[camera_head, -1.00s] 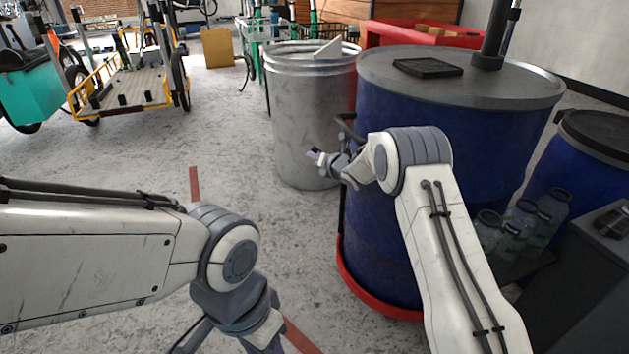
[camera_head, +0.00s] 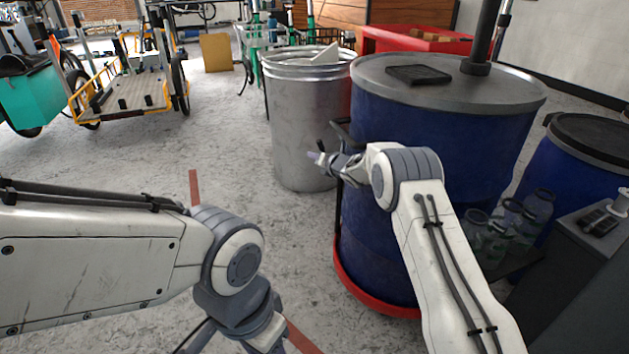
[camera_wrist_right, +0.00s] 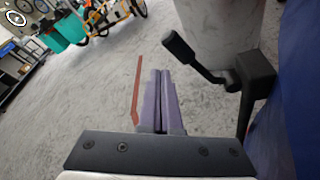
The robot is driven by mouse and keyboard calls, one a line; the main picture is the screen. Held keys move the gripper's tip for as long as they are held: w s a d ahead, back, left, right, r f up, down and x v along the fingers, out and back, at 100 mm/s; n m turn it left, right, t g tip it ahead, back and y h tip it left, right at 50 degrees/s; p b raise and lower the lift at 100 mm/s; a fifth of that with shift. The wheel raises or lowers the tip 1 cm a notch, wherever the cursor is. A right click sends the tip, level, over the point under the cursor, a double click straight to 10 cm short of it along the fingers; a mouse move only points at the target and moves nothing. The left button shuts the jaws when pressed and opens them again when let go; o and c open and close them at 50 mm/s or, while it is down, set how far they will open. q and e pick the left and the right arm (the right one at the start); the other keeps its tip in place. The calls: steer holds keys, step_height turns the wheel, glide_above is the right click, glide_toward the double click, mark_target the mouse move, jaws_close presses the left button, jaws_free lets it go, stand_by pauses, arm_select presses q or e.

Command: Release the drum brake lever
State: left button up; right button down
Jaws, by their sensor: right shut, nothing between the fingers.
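The blue drum (camera_head: 440,130) with a grey lid stands on a red round base (camera_head: 375,295). A black brake lever (camera_head: 338,128) sticks out at the drum's left side. In the right wrist view the lever (camera_wrist_right: 205,62) has a thick knob end and joins a black bracket (camera_wrist_right: 256,85). My right gripper (camera_head: 314,156) is shut and empty, just below and left of the lever in the head view. In the wrist view its purple fingers (camera_wrist_right: 160,85) lie together to the left of the lever, apart from it. My left arm shows at lower left; its fingertips are out of view.
A galvanized metal bin (camera_head: 300,110) stands close behind my right gripper. Clear bottles (camera_head: 510,225) and another blue drum (camera_head: 575,165) are at right. Cargo bikes (camera_head: 130,85) stand at far left. Grey floor left of the drum is open.

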steer(key=s+d+b, duration=0.2)
steer(key=s, duration=0.7)
steer(key=shift+s, duration=0.15)
steer(key=shift+f, duration=0.1)
stand_by(0.4)
